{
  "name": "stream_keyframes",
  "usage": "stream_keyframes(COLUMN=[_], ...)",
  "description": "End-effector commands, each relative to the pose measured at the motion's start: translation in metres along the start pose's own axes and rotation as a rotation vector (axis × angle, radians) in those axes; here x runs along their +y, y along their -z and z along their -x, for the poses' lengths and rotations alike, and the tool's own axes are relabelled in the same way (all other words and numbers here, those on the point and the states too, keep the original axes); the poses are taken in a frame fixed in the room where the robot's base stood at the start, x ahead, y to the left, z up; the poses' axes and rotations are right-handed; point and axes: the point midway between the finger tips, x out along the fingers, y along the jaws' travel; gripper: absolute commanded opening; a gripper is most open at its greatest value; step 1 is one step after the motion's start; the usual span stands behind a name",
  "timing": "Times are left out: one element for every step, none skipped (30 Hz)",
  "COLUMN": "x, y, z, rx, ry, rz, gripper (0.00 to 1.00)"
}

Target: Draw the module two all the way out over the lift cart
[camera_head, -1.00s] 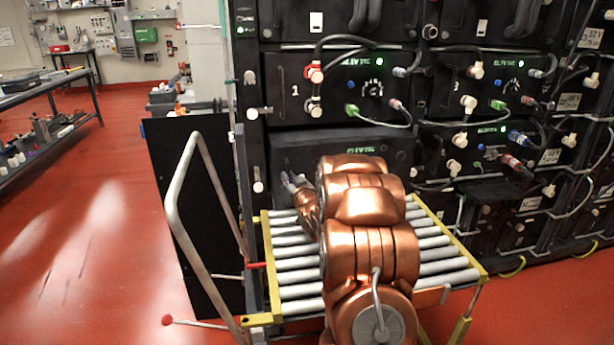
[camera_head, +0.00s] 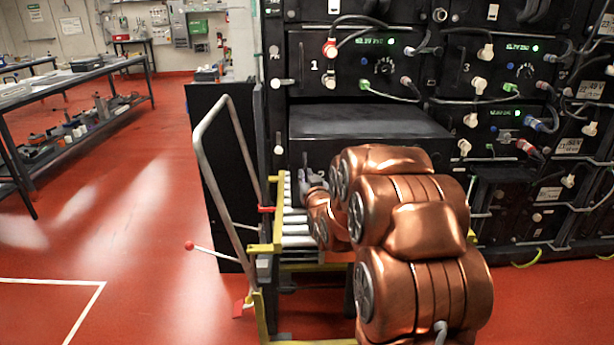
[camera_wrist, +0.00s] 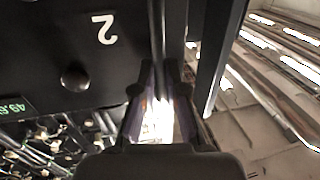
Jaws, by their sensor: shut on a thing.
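Module two (camera_head: 365,122) is a black box in the rack, below module 1. It sticks partly out of its bay, over the roller top of the lift cart (camera_head: 278,213). My copper arm hides much of its front and of the rollers. In the wrist view the module's black front (camera_wrist: 50,35) carries an upside-down white 2. My gripper (camera_wrist: 155,92) is shut on a dark handle (camera_wrist: 158,45) on that front. In the head view my gripper (camera_head: 312,178) is small, at the left part of the module front.
The cart's grey push handle (camera_head: 215,130) and red-knobbed lever (camera_head: 190,245) stand left of my arm. A dark panel (camera_head: 205,105) stands behind the handle. Cables (camera_head: 385,92) loop across the modules above and to the right. Red floor is open at left, before a workbench (camera_head: 75,75).

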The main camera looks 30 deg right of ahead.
Motion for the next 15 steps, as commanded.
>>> stream_keyframes(x=[-0.0051,-0.0045,-0.0036,-0.0031,-0.0025,-0.0018,-0.0012,-0.0007,-0.0001,0.0003,0.0007,0.0011,0.0014,0.0016,0.0018], y=[0.0023,0.0028,0.0035,0.0038,0.0042,0.0045,0.0048,0.0050,0.0053,0.0054,0.0055,0.0056,0.0057,0.0058,0.0060], z=[0.0021,0.0032,0.0044,0.0051,0.0056,0.0061,0.0063,0.0065,0.0066,0.0066,0.0066,0.0065,0.0065,0.0065,0.0065], rx=[0.005,0.006,0.007,0.008,0.008,0.009,0.009,0.010,0.010,0.010,0.011,0.011,0.011,0.011,0.011], ry=[0.011,0.010,0.008,0.007,0.006,0.005,0.004,0.003,0.002,0.001,0.001,0.000,0.000,0.000,-0.001], rz=[0.005,0.005,0.005,0.006,0.006,0.006,0.006,0.006,0.006,0.006,0.006,0.006,0.006,0.006,0.006], gripper=[0.00,0.00,0.00,0.00,0.00,0.00,0.00,0.00,0.00,0.00,0.00,0.00,0.00,0.00,0.00])
